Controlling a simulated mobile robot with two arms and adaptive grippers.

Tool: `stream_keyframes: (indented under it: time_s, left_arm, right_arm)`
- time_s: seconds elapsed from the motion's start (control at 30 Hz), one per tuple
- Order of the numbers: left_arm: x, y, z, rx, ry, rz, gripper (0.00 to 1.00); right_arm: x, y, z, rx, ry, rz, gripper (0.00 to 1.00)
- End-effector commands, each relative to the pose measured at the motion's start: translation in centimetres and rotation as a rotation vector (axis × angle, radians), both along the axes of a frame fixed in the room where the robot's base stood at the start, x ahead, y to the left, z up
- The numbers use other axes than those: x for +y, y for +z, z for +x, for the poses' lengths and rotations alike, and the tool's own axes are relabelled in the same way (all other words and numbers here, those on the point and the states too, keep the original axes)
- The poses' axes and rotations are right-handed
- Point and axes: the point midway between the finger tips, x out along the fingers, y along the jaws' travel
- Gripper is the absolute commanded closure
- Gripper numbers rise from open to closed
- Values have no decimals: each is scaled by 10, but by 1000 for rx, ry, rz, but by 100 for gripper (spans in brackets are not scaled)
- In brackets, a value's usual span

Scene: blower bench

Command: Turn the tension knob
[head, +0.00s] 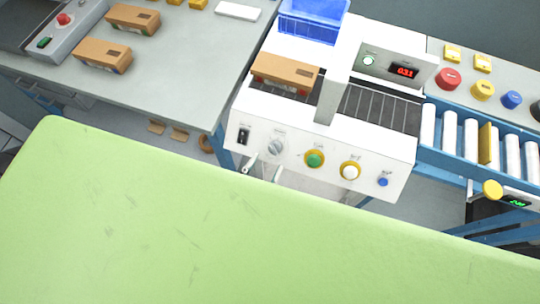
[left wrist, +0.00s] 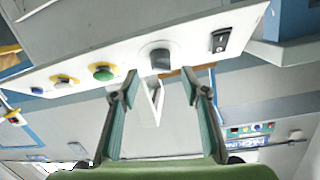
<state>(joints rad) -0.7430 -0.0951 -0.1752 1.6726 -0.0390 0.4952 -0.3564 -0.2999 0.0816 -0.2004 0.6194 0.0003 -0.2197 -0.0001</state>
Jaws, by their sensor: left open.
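The tension knob (head: 276,147) is a round grey dial on the white front panel of the machine, between a black rocker switch and a green button. It also shows in the left wrist view (left wrist: 160,57), just beyond the fingertips and roughly centred between them. My left gripper (head: 263,167) is just below the knob in the head view, with only its fingertips showing. In the left wrist view my left gripper (left wrist: 161,84) has its two fingers spread apart with nothing between them. The fingers look apart from the knob. My right gripper is not in view.
The black rocker switch (head: 243,136) is left of the knob. The green button (head: 314,159), a white button (head: 349,171) and a small blue button (head: 382,182) are to its right. A cardboard box (head: 285,70) sits on the machine's conveyor. A roller conveyor (head: 471,136) stands at right.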

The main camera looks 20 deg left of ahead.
Motion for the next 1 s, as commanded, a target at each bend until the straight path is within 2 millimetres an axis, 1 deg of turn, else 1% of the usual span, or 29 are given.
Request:
stream_keyframes:
  time_s: [0.03,0.2,0.3,0.4,0.53,1.0]
  left_arm:
    - [1,0,-13,6,-1,1,58]
    - [5,4,-46,5,-1,0,58]
    - [6,6,-59,4,-1,0,58]
    - [7,8,-67,2,-1,0,58]
    - [7,9,-72,1,-1,0,58]
    - [7,9,-71,1,-1,0,58]
  right_arm:
    - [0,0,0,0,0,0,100]
    - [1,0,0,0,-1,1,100]
    - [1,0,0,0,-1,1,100]
    - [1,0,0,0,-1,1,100]
    - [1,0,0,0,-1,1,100]
    - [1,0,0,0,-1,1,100]
